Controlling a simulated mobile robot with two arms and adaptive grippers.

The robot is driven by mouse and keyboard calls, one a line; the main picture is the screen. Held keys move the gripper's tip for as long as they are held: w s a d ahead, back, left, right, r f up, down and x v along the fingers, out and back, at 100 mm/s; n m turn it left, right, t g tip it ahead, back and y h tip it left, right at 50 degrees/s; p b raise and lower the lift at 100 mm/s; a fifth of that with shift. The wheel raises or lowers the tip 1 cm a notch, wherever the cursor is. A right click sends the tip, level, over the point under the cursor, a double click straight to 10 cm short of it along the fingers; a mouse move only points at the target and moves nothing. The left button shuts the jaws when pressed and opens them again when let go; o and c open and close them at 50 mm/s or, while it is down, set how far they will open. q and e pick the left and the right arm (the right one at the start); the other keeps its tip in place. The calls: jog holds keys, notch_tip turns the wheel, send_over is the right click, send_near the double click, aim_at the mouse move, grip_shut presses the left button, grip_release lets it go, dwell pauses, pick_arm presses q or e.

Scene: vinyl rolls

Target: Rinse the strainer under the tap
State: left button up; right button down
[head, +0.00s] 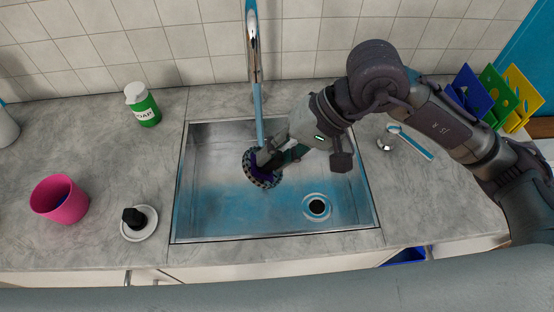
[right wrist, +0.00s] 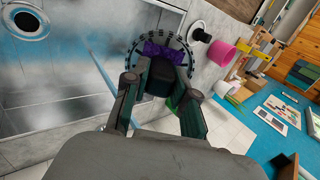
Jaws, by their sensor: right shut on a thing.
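The strainer (head: 256,178) is a round, dark-rimmed piece with purple inside, held over the left-middle of the sink. It also shows in the right wrist view (right wrist: 157,49). My right gripper (head: 272,157) is shut on it, and its fingers hide part of it. The tap (head: 253,40) rises behind the sink. A thin light-blue strip (head: 259,115) like a water stream runs from the tap down to the strainer's upper edge. The steel sink (head: 210,205) has a bluish floor and a round drain (head: 317,206) at right. My left gripper is out of view.
A green soap bottle (head: 145,106), a pink cup (head: 62,200) and a black-knobbed item on a white dish (head: 139,224) stand left of the sink. A blue-handled metal piece (head: 410,141) and coloured boards (head: 494,95) are at right.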

jog(key=w+b, duration=0.5)
jog(key=w, duration=0.8)
jog(key=shift+w+b, duration=0.2)
jog(key=shift+b, duration=0.15)
dwell(0.4)
jog(key=shift+b, duration=0.55)
jog(key=shift+w, duration=0.1)
dwell(0.7)
jog(key=shift+w+b, duration=0.35)
jog(key=shift+w, duration=0.25)
